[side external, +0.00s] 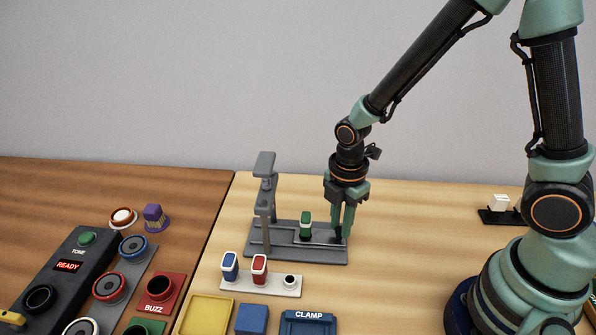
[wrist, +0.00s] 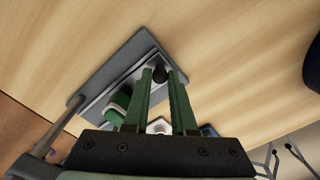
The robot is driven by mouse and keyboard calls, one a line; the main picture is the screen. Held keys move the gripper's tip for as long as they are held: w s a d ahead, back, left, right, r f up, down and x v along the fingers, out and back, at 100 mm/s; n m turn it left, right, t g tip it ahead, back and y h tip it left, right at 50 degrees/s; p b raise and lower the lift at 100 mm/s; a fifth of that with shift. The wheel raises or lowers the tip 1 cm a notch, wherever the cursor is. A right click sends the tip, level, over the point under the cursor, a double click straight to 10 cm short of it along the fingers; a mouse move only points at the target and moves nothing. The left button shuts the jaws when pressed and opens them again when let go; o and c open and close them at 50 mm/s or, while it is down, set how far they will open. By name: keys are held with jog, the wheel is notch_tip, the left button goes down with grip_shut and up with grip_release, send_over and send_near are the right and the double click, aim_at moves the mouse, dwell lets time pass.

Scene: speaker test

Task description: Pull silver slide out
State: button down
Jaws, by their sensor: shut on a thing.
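A grey clamp fixture (side external: 282,254) stands on the light wood table, with an upright post and arm (side external: 264,185) at its left. My gripper (side external: 342,232) points down at the fixture's right end. In the wrist view its green fingers (wrist: 161,76) are shut on a dark round knob (wrist: 159,74) at the end of the fixture's slide.
A white rack (side external: 262,288) holding a blue and a red capsule stands in front of the fixture. A yellow tray (side external: 181,329) and a blue CLAMP box (side external: 308,316) lie nearer.

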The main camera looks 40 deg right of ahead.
jog(key=shift+s+d, duration=0.2)
jog(key=c, duration=0.7)
grip_release()
jog(key=shift+r, duration=0.1)
jog(key=shift+w+a+r, duration=0.1)
jog(key=shift+r, duration=0.15)
notch_tip(320, 180, up, 11)
jog(key=shift+r, duration=0.2)
jog(key=shift+r, duration=0.1)
